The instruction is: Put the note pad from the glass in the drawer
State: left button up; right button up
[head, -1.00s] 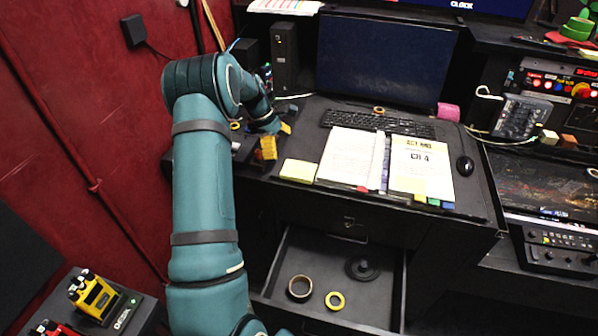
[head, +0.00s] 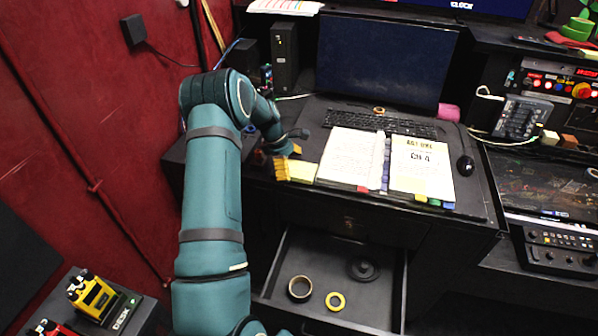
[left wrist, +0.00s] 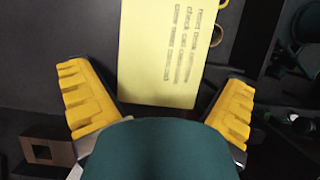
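The yellow note pad (head: 303,171) lies on the front left part of the dark desk top, beside the open binder. My left gripper (head: 289,158) is at its left end, partly covering it. In the left wrist view the note pad (left wrist: 165,50) shows printed lines and lies between and ahead of the two spread yellow fingers of the open gripper (left wrist: 158,108). I cannot tell whether the fingers touch it. The drawer (head: 325,317) below the desk is pulled open. No drinking glass is distinguishable. My right gripper is not in view.
The binder (head: 352,157), keyboard (head: 378,123) and mouse (head: 465,165) lie on the desk. The drawer's front right floor is clear.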

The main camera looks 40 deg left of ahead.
aim_at(291, 168)
pick_arm(q)
jog(key=c, duration=1.1)
notch_tip(291, 168, up, 10)
jog(key=shift+r+p, duration=0.1)
jog(key=shift+p, duration=0.25)
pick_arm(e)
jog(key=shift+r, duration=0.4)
pick_arm(q)
jog(key=shift+s, duration=0.1)
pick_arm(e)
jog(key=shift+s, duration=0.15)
